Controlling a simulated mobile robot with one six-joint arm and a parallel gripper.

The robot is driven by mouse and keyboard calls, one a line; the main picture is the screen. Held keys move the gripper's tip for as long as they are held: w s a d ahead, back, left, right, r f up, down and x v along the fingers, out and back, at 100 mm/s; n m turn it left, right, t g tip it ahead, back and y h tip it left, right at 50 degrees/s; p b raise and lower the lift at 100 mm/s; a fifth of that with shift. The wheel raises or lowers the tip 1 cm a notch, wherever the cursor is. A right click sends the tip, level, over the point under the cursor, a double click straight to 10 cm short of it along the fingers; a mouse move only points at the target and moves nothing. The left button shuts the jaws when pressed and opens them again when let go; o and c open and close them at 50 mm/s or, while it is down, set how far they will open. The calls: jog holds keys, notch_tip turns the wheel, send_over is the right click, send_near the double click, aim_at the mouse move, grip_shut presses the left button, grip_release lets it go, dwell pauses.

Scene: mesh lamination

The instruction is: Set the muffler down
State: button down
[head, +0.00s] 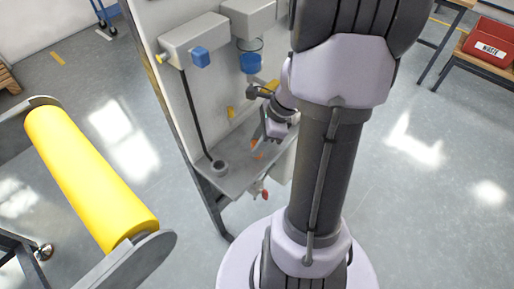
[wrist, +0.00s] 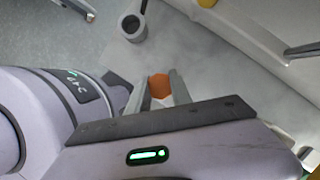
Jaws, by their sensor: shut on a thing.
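The muffler appears to be the small orange-brown piece (wrist: 159,87) between my fingers in the wrist view. My gripper (wrist: 160,92) is shut on it, and the fingers hide its sides. In the head view, my gripper (head: 256,139) is over the grey shelf (head: 232,180) of the upright panel station, with a small orange piece (head: 254,144) at its fingertips. I cannot tell whether the held piece touches the shelf.
A grey round cup (head: 219,168) stands on the shelf's left; it also shows in the wrist view (wrist: 133,28). A red-ended fitting (head: 264,194) is at the shelf's front edge. A yellow roller (head: 85,175) is at left. A red bin (head: 490,45) is at far right.

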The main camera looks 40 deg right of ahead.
jog(key=shift+b+x, duration=0.55)
jog(key=shift+x, duration=0.45)
jog(key=shift+s+d+r, duration=0.1)
jog(key=shift+s+d, duration=0.05)
jog(key=shift+d, duration=0.05)
jog(key=c, duration=1.1)
grip_release()
jog(key=shift+c, duration=0.2)
